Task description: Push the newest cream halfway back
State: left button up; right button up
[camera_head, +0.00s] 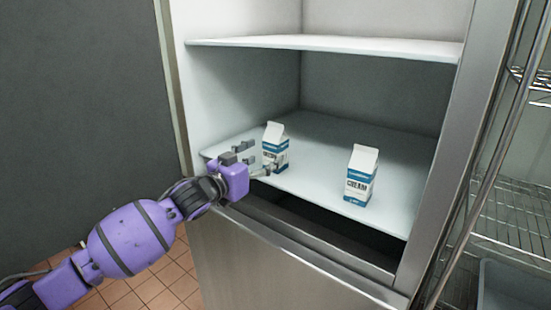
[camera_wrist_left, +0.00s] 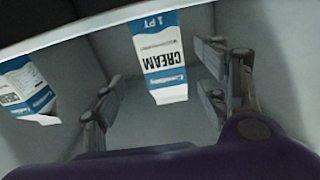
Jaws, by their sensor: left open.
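Two white and blue cream cartons stand upright on the fridge's lower shelf (camera_head: 320,140). The left carton (camera_head: 275,148) is near the shelf's left side, and the right carton (camera_head: 360,177) is near the front edge. My left gripper (camera_head: 256,161) is open at the left carton's front, its fingers partly covering the carton. In the left wrist view the picture is upside down. One carton (camera_wrist_left: 160,60) shows between the open fingers, and another carton (camera_wrist_left: 27,88) is at the left edge. I cannot read a date on either. My right gripper is out of view.
An upper shelf (camera_head: 330,45) spans the fridge above the cartons. The lower shelf is bare behind and between them. The fridge's right frame (camera_head: 470,130) and a wire rack (camera_head: 515,215) stand to the right.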

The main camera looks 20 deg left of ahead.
aim_at(270, 152)
pick_arm(q)
jog(key=shift+w+a+r, duration=0.1)
jog(key=shift+w+r, duration=0.05)
jog(key=shift+w, duration=0.5)
jog(key=x, duration=0.6)
jog(key=shift+s, duration=0.1)
jog(key=c, duration=1.6)
jog(key=o, duration=1.6)
